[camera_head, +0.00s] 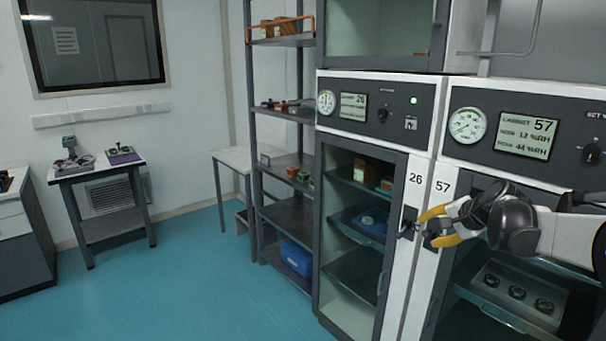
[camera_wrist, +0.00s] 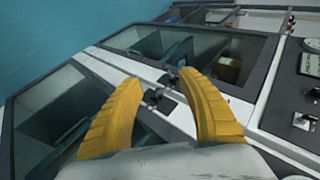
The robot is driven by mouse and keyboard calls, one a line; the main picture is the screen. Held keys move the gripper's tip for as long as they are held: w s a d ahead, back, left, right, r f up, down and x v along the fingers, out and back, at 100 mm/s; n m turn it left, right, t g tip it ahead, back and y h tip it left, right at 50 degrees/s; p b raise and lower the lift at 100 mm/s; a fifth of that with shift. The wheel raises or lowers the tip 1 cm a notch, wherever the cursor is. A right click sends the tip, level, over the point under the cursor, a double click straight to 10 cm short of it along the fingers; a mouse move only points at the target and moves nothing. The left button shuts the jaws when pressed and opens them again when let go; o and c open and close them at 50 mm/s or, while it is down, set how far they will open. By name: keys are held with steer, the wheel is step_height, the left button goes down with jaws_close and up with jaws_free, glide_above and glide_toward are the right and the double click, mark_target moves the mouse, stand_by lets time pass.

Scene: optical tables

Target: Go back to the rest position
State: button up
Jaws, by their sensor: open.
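My gripper (camera_head: 432,228) has yellow fingers and reaches in from the right, in front of the doors of the cabinets marked 26 and 57. In the wrist view my gripper (camera_wrist: 157,100) has its two yellow fingers spread, with nothing held between them. The dark door latches (camera_wrist: 160,92) show beyond and between the fingertips. In the head view the latch (camera_head: 408,222) of cabinet 26 is just left of the fingertips. I cannot tell whether a finger touches it. Both cabinet doors look closed.
Cabinet 26 (camera_head: 397,165) and cabinet 57 (camera_head: 447,190) stand close in front of my arm. An open shelf rack (camera_head: 290,155) stands left of them. A small table (camera_head: 95,172) with instruments is at the far left. The blue floor (camera_head: 180,275) between is clear.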

steer(key=s+a+r+n, duration=0.2)
steer(key=s+a+n, duration=0.1)
steer(key=s+a, duration=0.55)
steer(key=s+a+f+n, duration=0.2)
steer(key=s+a+n, duration=0.1)
steer(key=s, duration=0.6)
steer(key=s+a+f+n+g+h+b, duration=0.1)
steer(key=s+a+f+n, duration=0.2)
steer(key=s, duration=0.6)
steer(key=s+a+f+n+g+h, duration=0.1)
steer(key=s+a+f+n, duration=0.2)
steer(key=s, duration=0.5)
steer(key=shift+s+a+b, duration=0.25)
steer(key=shift+s+b, duration=0.05)
steer(key=shift+s, duration=0.1)
steer(key=shift+f, duration=0.1)
